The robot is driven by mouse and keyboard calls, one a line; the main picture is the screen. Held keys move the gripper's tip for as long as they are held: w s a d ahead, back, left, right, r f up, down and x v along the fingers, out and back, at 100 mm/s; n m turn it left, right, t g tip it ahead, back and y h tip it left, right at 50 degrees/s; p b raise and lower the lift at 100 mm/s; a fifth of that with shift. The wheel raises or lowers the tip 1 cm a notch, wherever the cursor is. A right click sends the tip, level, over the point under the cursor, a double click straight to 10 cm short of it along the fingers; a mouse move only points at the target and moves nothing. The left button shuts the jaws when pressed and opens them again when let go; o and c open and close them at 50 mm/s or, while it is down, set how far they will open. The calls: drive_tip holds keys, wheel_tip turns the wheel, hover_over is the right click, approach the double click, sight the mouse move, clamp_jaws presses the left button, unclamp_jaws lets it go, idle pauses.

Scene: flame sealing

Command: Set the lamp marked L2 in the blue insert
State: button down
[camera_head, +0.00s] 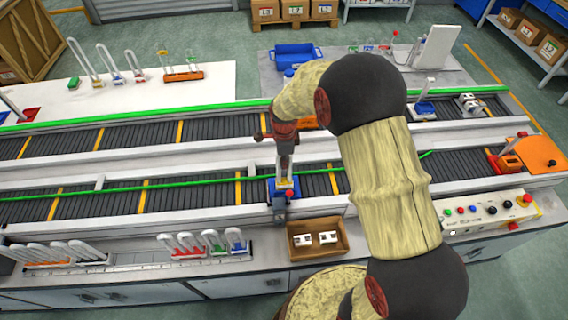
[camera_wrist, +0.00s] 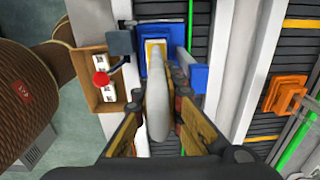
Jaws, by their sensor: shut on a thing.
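My gripper (camera_head: 285,146) points down over the near conveyor and is shut on a lamp. In the wrist view the lamp is a pale tube (camera_wrist: 157,108) between my two fingers (camera_wrist: 158,96). The blue insert (camera_head: 271,190) sits on the near conveyor directly below my gripper. In the wrist view the blue insert (camera_wrist: 147,64), with a yellow-edged pale centre, lies at the far end of the tube. The lamp appears upright over it. I cannot tell whether the lamp's base touches the insert, and no L2 mark is readable.
A red-knobbed lever (camera_wrist: 100,77) stands beside the insert. A cardboard tray (camera_head: 318,251) with white blocks lies in front. Several lamps stand in racks at front left, and others on the white table (camera_head: 215,80) behind. An orange device (camera_head: 533,153) is at right.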

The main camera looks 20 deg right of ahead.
drive_tip(key=c, duration=1.8)
unclamp_jaws()
drive_tip(key=shift+c, duration=0.2)
drive_tip(key=shift+o, duration=0.2)
drive_tip(key=shift+r, duration=0.1)
drive_tip(key=r, duration=1.2)
drive_tip(key=shift+s, duration=0.2)
wheel_tip(320, 180, up, 9)
drive_tip(key=p, duration=0.5)
drive_tip(key=shift+f, duration=0.1)
